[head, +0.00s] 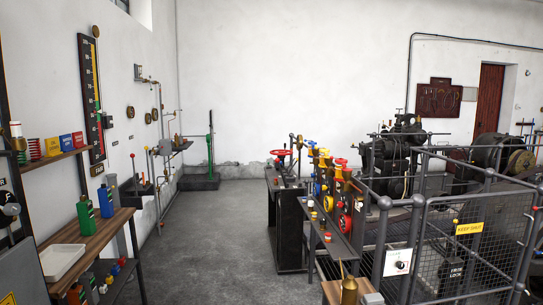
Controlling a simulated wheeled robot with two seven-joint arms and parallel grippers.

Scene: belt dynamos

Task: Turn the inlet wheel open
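Several coloured handwheels stand on the bench and valve row in the middle of the head view. A flat red handwheel (281,153) sits on top of the dark bench at its far left end. To its right are a blue wheel (310,143), a yellow wheel (323,153) and a red wheel (341,162). Another red wheel (345,222) faces sideways lower down. I cannot tell which one is the inlet wheel, nor whether any is turned open. Neither of my grippers is in view.
The dark bench (290,235) borders clear grey floor (220,240) on its left. A railing with a mesh gate (468,250) and yellow sign guards the dark machines (398,160) at right.

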